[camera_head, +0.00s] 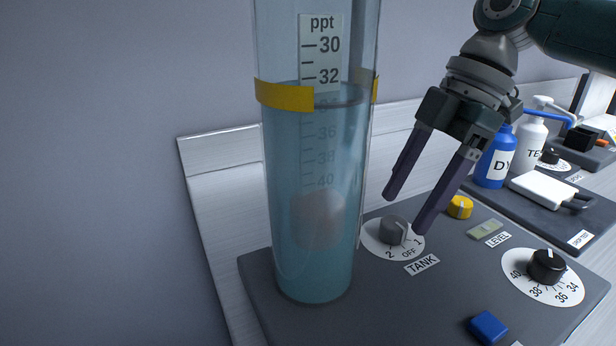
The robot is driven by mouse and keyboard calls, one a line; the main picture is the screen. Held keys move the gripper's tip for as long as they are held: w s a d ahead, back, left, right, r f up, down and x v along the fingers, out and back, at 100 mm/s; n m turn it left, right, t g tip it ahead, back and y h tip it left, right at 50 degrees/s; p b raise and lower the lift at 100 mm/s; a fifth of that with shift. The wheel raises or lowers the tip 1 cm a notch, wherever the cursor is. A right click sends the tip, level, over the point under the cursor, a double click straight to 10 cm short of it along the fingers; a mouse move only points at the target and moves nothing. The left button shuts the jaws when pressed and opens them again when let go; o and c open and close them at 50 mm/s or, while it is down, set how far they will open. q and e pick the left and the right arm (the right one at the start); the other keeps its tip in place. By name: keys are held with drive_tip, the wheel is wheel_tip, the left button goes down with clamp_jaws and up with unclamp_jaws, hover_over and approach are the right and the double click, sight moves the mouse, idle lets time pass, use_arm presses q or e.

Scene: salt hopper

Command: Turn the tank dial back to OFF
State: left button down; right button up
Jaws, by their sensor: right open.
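The grey tank dial (393,230) sits on a white round plate marked 2, OFF and 1, above the TANK label (421,264). Its pointer is too small for me to read the setting with certainty. My right gripper (408,213) comes in from the upper right and is open. Its two dark fingers point down at the dial, one fingertip above and behind it, the other to its right. I see nothing between the fingers, and I cannot tell whether either touches the dial. My left gripper is not in view.
A tall clear tank (312,250) of blue liquid stands left of the dial. To the right are a yellow knob (459,207), a black dial (546,267) and a blue button (488,327). Bottles (495,158) and a white block (543,189) stand behind on the right.

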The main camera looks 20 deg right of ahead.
drive_tip(key=v, duration=0.7)
drive_tip(key=shift+r, duration=0.15)
